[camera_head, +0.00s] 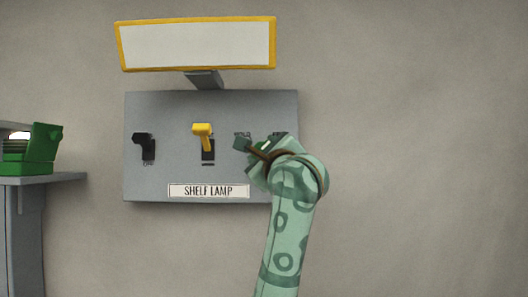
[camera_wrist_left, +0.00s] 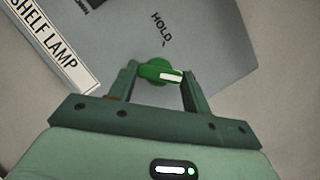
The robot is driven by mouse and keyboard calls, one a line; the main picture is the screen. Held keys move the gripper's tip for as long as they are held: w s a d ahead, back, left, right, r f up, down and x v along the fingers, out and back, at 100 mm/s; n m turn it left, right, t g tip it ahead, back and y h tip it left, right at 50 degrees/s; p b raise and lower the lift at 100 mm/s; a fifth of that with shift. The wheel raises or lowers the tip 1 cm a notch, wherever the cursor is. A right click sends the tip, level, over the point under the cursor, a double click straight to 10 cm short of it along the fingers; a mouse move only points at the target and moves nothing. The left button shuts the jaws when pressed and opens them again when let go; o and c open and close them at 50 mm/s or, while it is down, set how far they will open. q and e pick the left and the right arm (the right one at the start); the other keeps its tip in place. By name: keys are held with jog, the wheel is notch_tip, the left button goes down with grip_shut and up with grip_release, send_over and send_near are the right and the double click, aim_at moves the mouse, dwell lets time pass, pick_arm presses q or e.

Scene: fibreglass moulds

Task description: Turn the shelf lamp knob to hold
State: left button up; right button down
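The grey panel (camera_head: 155,105) carries a white SHELF LAMP label (camera_head: 208,191). In the left wrist view, the green knob (camera_wrist_left: 156,72) has a white mark (camera_wrist_left: 171,76) that points right, away from the word HOLD (camera_wrist_left: 162,27) and its tick above. My left gripper (camera_head: 262,147) is at the panel's right part and hides most of the knob in the head view. In the left wrist view, my left gripper's fingers (camera_wrist_left: 159,79) stand on both sides of the knob, which fills the gap; they look shut on it. My right gripper is not in view.
A black lever (camera_head: 144,143) and a yellow lever (camera_head: 202,132) stand left of my gripper on the panel. A yellow-framed white sign (camera_head: 197,44) is above. A green object (camera_head: 36,152) rests on a grey shelf (camera_head: 60,178) at far left. The wall at right is clear.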

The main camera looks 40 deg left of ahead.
pick_arm(q)
jog(key=shift+c, duration=1.3)
